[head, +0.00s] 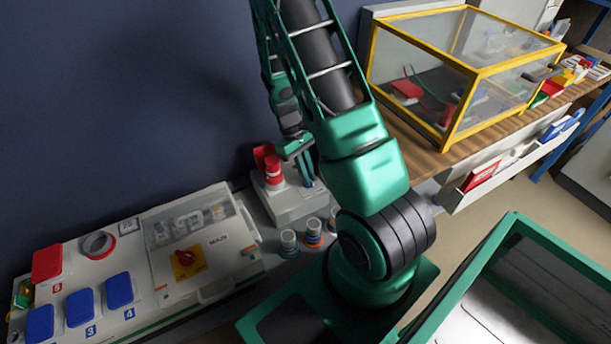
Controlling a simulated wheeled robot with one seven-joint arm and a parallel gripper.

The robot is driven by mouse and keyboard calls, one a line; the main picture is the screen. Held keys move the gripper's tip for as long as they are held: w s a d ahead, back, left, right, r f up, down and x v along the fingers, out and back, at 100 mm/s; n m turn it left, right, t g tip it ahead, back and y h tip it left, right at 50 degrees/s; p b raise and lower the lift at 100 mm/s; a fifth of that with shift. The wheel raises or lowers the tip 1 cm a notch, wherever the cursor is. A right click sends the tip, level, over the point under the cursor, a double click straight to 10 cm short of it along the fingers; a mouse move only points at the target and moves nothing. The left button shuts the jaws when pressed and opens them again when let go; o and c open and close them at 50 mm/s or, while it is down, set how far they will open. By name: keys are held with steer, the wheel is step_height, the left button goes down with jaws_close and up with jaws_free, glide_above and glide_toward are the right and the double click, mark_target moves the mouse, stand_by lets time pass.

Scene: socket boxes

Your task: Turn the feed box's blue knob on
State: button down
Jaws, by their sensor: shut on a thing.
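The feed box (288,208) is a small pale grey box against the dark wall, with a red plug-like part (272,170) standing on its left side. My gripper (307,176) points down over the right side of this box, its narrow green fingers close together. A small bit of the blue knob (310,184) shows at the fingertips, and my gripper appears shut on it. The fingers and my arm hide most of the knob, so its angle cannot be read.
A larger white socket box (215,250) at left has a MAIN red-yellow switch (186,262), blue lids (80,307) and a red lid (47,263). Several small round connectors (289,241) stand before the feed box. A yellow-framed clear case (460,80) sits on the wooden bench at right.

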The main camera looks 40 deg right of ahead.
steer(key=m+y, duration=0.1)
steer(key=m, duration=0.2)
steer(key=m+y, duration=0.1)
steer(key=m, duration=0.2)
steer(key=shift+d+t, duration=0.15)
steer(key=shift+t, duration=0.15)
steer(key=m+y, duration=0.1)
steer(key=m, duration=0.2)
steer(key=m+t+y, duration=0.1)
steer(key=m, duration=0.2)
steer(key=shift+t, duration=0.3)
steer(key=shift+m, duration=0.3)
steer(key=c, duration=1.8)
jaws_free()
steer(key=shift+c, duration=0.2)
steer(key=v, duration=1)
steer(key=shift+w+d+r, duration=0.15)
steer(key=shift+w+r, duration=0.05)
steer(key=shift+r, duration=0.1)
